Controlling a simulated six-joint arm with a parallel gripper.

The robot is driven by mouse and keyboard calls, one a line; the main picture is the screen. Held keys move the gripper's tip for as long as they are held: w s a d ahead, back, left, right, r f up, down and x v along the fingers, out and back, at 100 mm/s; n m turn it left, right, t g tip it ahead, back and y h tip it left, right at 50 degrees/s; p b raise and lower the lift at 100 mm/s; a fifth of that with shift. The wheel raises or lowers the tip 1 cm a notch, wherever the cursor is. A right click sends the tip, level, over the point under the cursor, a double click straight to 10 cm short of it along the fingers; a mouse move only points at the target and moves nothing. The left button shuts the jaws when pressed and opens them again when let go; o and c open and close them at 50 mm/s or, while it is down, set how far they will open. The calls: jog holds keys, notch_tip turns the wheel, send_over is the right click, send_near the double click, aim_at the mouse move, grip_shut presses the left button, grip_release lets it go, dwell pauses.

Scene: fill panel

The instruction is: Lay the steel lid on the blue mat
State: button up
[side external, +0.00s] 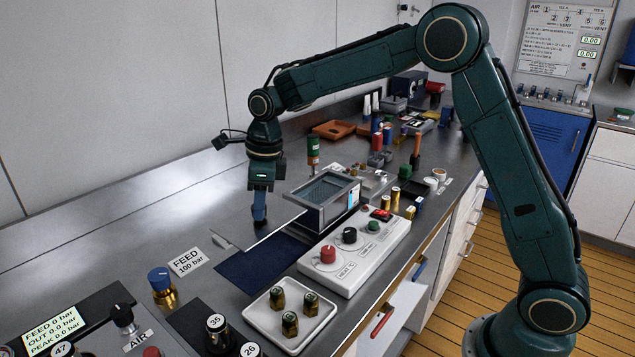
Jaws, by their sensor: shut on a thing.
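My gripper (259,217) points down over the bench and is shut on the steel lid (270,228), a thin flat grey plate. The lid is held near the left side of the open steel-rimmed bath (326,188) and over part of the dark blue mat (247,268). The mat lies flat on the bench, and its front part shows bare. Its back part is hidden by the lid. I cannot tell the exact gap between lid and mat. The fingertips are small, and where they meet the lid is hard to make out.
A white control box (356,250) with knobs stands right of the mat. A white tray (292,318) with several brass fittings is in front. A FEED label (188,261) and blue-topped valve (162,286) lie left. The bench at back left is clear.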

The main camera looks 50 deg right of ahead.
jog(key=shift+f, duration=4.85)
jog(key=shift+f, duration=0.15)
jog(key=o, duration=1.1)
jog(key=shift+c, duration=0.2)
jog(key=r, duration=0.4)
jog(key=s+d+r, duration=0.1)
jog(key=r, duration=0.7)
jog(key=shift+s+d+r, duration=0.1)
jog(key=shift+s+d, duration=0.05)
